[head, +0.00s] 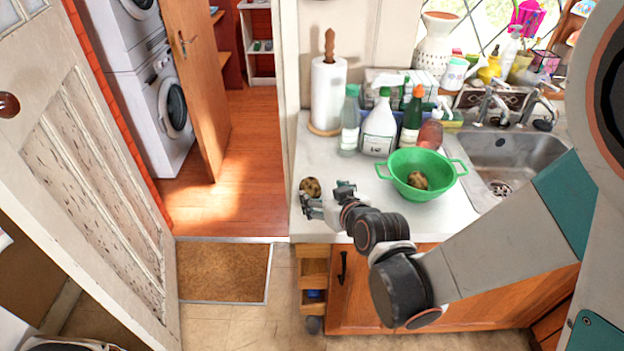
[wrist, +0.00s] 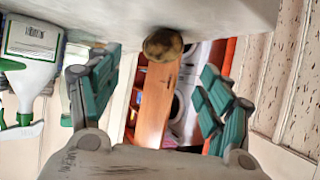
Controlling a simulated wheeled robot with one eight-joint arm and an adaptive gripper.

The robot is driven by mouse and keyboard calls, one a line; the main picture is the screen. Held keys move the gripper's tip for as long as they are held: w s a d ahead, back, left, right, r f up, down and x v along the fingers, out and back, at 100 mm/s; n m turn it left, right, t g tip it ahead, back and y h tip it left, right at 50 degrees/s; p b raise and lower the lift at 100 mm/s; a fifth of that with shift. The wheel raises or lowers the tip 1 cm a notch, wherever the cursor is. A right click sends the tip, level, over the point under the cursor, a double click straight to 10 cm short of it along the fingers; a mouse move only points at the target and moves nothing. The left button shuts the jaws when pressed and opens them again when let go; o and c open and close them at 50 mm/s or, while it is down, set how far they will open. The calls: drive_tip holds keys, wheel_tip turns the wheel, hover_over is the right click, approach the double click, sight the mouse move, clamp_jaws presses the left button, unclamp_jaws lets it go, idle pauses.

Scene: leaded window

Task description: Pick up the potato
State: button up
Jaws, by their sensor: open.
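A brown, mottled potato (head: 310,187) sits on the white counter near its left edge in the head view. The potato (wrist: 163,45) also shows at the upper middle of the wrist view, between and beyond the fingers. A similar brown item (head: 417,180), which looks like another potato, lies inside the green colander (head: 433,160). My gripper (head: 326,203) is just in front of the potato at the counter's left end, low over the counter. In the wrist view my gripper (wrist: 158,98) has its teal fingers spread wide with nothing between them.
A paper towel roll (head: 328,92) stands behind the potato. A white spray bottle (head: 379,130) and other bottles stand behind the colander. The sink (head: 513,150) is at the right. The counter (head: 335,165) is clear around the potato; its left edge is close.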

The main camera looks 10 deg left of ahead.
sight(314, 190)
drive_tip(key=x, duration=0.3)
drive_tip(key=shift+w+f+b, duration=0.1)
drive_tip(key=shift+w+b, duration=0.1)
drive_tip(key=shift+b, duration=0.1)
drive_tip(key=b+x, duration=0.2)
drive_tip(key=x, duration=0.3)
drive_tip(key=shift+a, duration=0.2)
drive_tip(key=shift+s, duration=0.1)
drive_tip(key=c, duration=1.2)
